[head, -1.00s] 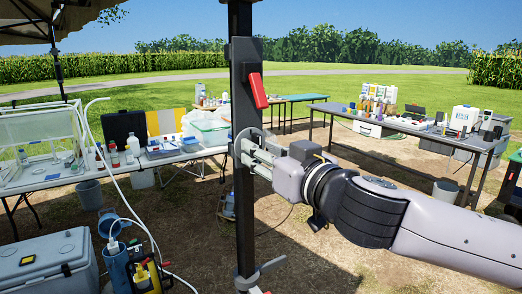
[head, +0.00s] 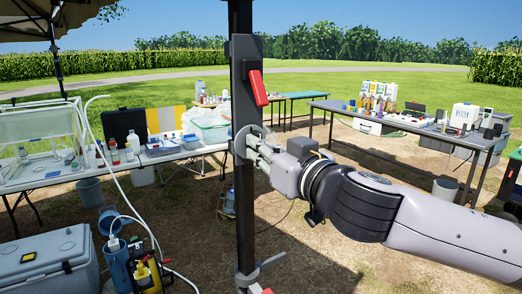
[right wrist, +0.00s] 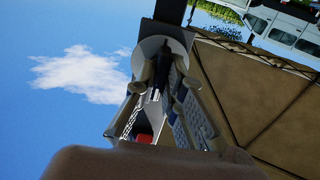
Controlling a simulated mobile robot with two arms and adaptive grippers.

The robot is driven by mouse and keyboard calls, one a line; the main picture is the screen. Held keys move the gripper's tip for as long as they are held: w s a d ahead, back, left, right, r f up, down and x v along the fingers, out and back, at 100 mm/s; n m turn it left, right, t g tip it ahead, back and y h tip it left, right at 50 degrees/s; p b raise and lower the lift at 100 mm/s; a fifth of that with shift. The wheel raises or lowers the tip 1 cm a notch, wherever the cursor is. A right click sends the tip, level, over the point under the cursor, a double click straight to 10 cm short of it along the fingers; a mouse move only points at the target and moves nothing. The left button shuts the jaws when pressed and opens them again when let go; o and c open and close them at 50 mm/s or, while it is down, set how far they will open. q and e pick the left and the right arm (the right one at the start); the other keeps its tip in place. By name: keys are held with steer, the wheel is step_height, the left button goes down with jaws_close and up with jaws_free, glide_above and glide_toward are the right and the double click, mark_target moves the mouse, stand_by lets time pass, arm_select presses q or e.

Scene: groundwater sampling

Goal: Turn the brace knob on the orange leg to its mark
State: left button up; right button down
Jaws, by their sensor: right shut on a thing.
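A dark upright leg (head: 244,205) stands in the middle of the head view, with a red-orange lever (head: 259,88) on its upper part. The leg itself looks black, not orange. A round grey disc (head: 239,145) sits on the leg below the lever; it also shows in the right wrist view (right wrist: 150,47). My right gripper (head: 252,144) reaches it from the right and is shut on the brace knob in front of the disc. The fingers hide most of the knob, and I cannot make out the mark. My left gripper is not in view.
A second grey fitting (head: 262,268) sits low on the leg. A table with bottles and a tank (head: 40,135) stands left, another table (head: 420,128) right. A grey cooler (head: 45,262) and blue bucket (head: 117,268) are front left. Bare ground lies between.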

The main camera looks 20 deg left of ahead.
steer(key=m+p, duration=0.3)
steer(key=m, duration=1.5)
